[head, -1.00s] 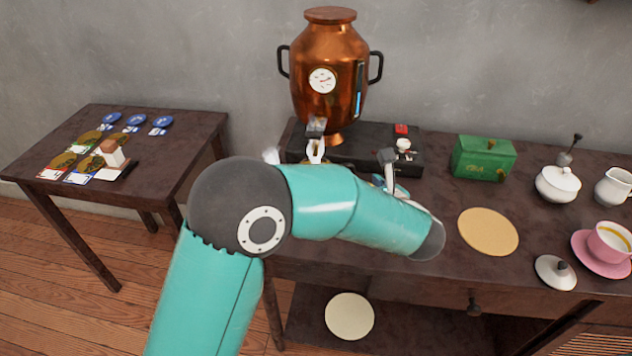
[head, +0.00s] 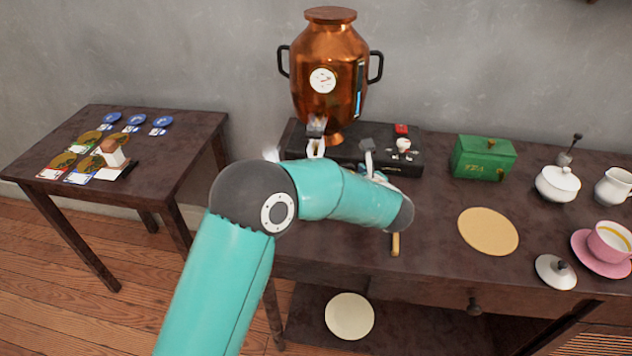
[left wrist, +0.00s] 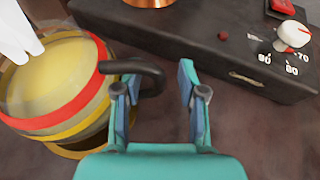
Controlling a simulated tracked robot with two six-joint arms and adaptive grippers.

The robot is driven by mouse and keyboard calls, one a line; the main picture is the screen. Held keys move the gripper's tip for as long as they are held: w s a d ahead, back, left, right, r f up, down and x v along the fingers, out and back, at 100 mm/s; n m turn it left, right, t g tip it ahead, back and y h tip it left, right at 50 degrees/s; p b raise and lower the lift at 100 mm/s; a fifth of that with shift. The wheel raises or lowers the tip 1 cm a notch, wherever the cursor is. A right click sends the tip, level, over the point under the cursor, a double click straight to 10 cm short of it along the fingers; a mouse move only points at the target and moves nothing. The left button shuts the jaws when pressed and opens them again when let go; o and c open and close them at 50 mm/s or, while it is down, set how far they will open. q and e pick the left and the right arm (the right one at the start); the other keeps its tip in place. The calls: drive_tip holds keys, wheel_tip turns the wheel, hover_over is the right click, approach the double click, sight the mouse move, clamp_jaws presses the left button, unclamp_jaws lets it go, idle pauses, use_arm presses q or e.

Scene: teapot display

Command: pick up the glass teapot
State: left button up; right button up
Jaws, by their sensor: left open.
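The glass teapot (left wrist: 55,85) shows at the left of the left wrist view, with a yellowish body and red and yellow bands. Its dark looped handle (left wrist: 150,72) reaches from the body to between the fingers of my left gripper (left wrist: 160,80). The gripper is open, its left finger overlapping the handle in the picture and its right finger apart from it. I cannot tell whether the left finger touches. In the head view my teal left arm hides the teapot, and only part of the gripper (head: 377,174) shows beyond the wrist. My right gripper is not in view.
A copper urn (head: 330,75) stands behind, with a black base unit (head: 350,157) close to the gripper. A green box (head: 484,158), a white sugar bowl (head: 557,184) and a pink cup (head: 610,240) stand right. A round tan mat (head: 488,231) is bare.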

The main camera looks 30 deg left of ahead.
use_arm(q)
clamp_jaws()
drive_tip(key=shift+r, duration=0.1)
idle(0.3)
drive_tip(key=shift+r, duration=0.15)
